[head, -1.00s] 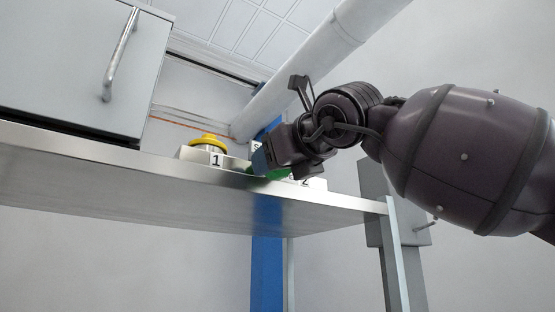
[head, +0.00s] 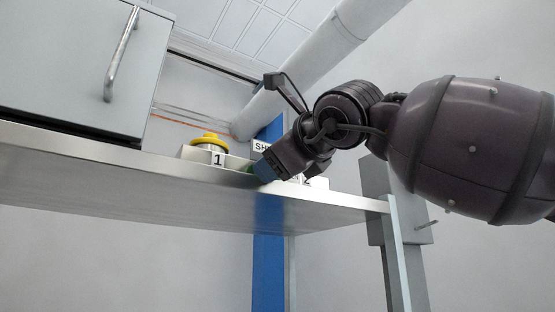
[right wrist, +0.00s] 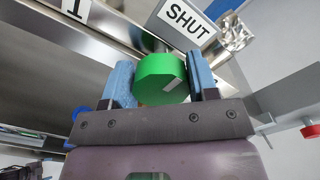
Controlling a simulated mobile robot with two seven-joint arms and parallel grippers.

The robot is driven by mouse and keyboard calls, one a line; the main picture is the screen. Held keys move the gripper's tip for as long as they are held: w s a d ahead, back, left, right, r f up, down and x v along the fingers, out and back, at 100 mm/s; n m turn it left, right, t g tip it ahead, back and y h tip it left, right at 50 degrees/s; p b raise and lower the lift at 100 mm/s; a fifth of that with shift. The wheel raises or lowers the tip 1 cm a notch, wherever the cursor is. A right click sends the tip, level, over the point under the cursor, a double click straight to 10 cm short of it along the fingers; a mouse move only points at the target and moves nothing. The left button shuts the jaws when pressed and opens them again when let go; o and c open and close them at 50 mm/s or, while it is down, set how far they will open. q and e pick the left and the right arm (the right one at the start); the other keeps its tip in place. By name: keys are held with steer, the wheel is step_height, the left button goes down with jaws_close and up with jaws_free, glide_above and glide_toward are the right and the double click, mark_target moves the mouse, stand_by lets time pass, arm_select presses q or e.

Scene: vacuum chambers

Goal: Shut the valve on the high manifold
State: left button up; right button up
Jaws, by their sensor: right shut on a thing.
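The high manifold (head: 232,162) sits on a raised metal shelf and is partly hidden by my right gripper. My right gripper (head: 266,172) reaches it from the right. In the right wrist view its blue fingers are shut on a green round valve knob (right wrist: 158,78), one on each side. A pale mark on the knob's face points to the upper right. A SHUT label (right wrist: 187,18) is above and right of the knob; part of it also shows in the head view (head: 262,146). My left gripper is not in view.
A grey cabinet (head: 80,60) with a handle stands at the left. A red knob (right wrist: 309,132) shows at the right wrist view's edge.

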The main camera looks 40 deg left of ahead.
steer(key=o, duration=0.9)
steer(key=b+v, duration=0.2)
steer(key=v, duration=0.8)
steer(key=shift+s+d+b, duration=0.2)
steer(key=shift+d+b, duration=0.15)
